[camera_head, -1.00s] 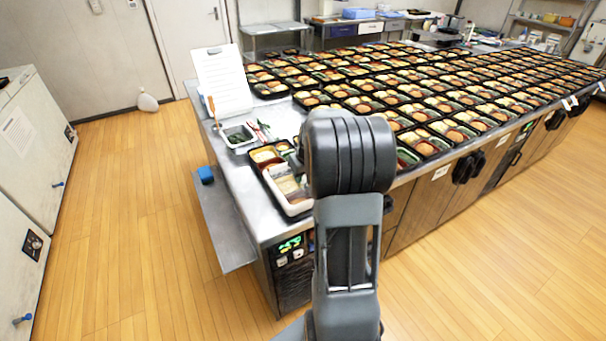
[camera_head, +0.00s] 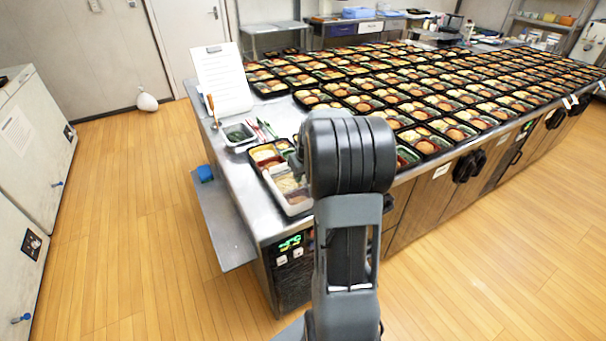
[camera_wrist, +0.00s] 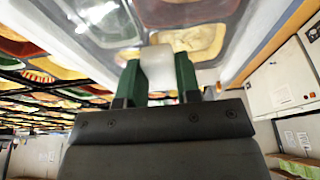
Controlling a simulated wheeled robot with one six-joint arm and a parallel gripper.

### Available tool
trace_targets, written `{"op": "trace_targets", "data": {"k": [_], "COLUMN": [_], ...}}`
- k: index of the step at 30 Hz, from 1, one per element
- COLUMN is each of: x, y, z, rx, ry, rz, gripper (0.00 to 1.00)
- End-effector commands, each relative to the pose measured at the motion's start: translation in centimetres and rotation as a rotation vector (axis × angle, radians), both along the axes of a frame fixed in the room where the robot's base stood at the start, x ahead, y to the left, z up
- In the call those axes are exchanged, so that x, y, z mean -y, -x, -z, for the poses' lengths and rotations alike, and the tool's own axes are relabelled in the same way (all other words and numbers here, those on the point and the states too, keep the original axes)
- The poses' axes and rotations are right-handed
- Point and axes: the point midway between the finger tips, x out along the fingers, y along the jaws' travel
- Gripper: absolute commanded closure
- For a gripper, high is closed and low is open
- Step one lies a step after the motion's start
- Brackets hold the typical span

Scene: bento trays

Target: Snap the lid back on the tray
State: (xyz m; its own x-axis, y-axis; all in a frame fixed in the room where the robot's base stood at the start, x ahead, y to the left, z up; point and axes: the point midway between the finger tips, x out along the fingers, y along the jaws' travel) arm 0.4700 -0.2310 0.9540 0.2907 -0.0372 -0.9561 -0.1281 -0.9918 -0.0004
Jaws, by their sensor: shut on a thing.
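The bento tray (camera_head: 259,170) is black with food in its compartments and sits at the near left corner of the steel counter. A clear, whitish lid (camera_head: 297,208) lies over its near part; whether its edges are seated I cannot tell. In the wrist view the clear lid (camera_wrist: 100,22) shows close up with food behind it. My gripper (camera_wrist: 157,75) has green fingers shut on a pale block-like part (camera_wrist: 157,62), which seems to belong to the lid. In the head view my arm hides my gripper and the tray's right side.
Rows of filled bento trays (camera_head: 440,105) cover the counter to the right and behind. A small dish of greens (camera_head: 238,134), pens (camera_head: 266,130) and a clipboard (camera_head: 221,80) stand behind the tray.

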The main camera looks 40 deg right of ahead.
Motion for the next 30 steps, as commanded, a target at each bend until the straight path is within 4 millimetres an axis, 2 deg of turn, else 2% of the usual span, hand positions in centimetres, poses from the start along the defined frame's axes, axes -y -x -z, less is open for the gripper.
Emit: {"op": "trace_targets", "data": {"k": [30], "x": [0.0], "y": [0.0], "z": [2.1], "rx": [0.000], "ry": [0.000], "rz": [0.000], "gripper": [0.90]}}
